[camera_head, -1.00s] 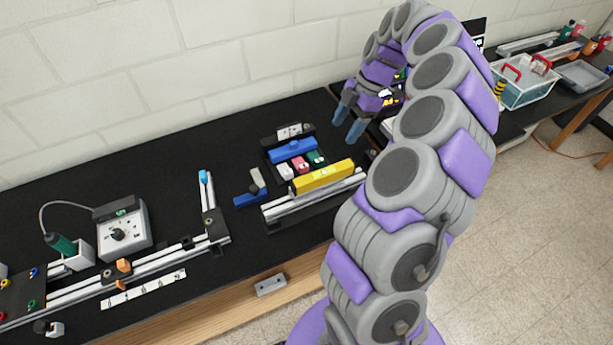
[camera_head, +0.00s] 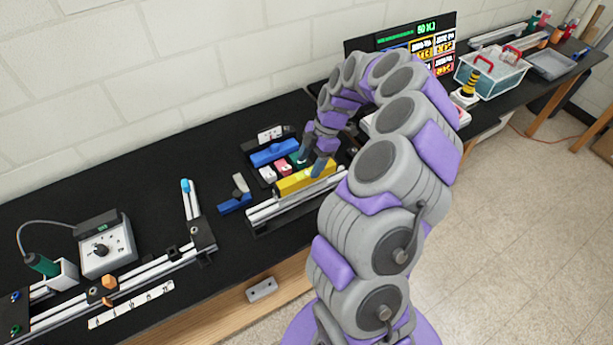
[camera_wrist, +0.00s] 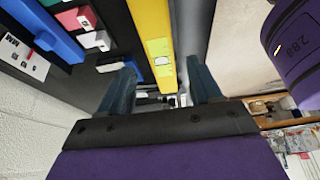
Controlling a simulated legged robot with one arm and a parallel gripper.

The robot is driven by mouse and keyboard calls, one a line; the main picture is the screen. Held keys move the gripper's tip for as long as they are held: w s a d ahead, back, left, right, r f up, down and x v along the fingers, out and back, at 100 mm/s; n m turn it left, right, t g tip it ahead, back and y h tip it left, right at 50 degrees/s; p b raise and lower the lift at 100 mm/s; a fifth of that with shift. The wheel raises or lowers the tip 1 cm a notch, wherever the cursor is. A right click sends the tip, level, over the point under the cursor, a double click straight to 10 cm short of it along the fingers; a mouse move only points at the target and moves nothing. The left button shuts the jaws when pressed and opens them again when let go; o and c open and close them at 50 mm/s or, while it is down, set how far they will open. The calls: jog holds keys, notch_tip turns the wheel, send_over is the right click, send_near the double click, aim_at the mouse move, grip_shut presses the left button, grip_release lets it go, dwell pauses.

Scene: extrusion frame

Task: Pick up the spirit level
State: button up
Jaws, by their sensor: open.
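The spirit level is a long yellow bar (camera_head: 292,184) lying along the silver extrusion rail on the black bench. In the wrist view, the yellow bar (camera_wrist: 151,30) runs from the top edge to between my fingers, with a pale vial window near its lower end. My gripper (camera_head: 312,164) is open over the right end of the bar. In the wrist view, its blue-grey fingers (camera_wrist: 163,88) stand one on each side of the bar with gaps visible. Nothing is held. The bar's far right end is partly hidden by my fingers in the head view.
A blue block (camera_head: 274,153) and small white, red and green blocks sit just behind the level. A blue-and-grey clamp (camera_head: 235,202) lies to its left. The silver rail (camera_head: 265,214) runs along its front. A wall stands behind the bench.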

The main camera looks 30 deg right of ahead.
aim_at(308, 172)
jog(key=x, duration=0.5)
jog(key=shift+d+f, duration=0.15)
jog(key=shift+d, duration=0.2)
grip_shut()
